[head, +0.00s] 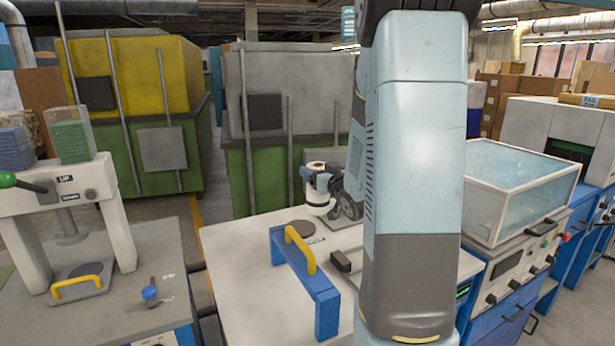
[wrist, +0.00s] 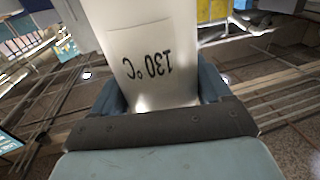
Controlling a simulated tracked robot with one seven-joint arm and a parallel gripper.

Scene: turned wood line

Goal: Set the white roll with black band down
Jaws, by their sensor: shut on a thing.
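My gripper (head: 317,181) is shut on the white roll with black band (head: 319,197), above the far part of the pale bench top (head: 240,260). The roll is roughly upright in the head view. I cannot tell whether its bottom touches anything. In the wrist view the roll (wrist: 140,45) sits between my blue jaws and shows upside-down print, "130 °C". No black band is clear there. A dark round spot (head: 300,228) lies on the bench in front of the roll, a little to its left.
A blue stand with a yellow handle (head: 300,250) rises from the bench near the roll. A clear-lidded machine (head: 520,190) stands to the right. A white press (head: 70,205) stands on a grey table to the left. The bench's left front is bare.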

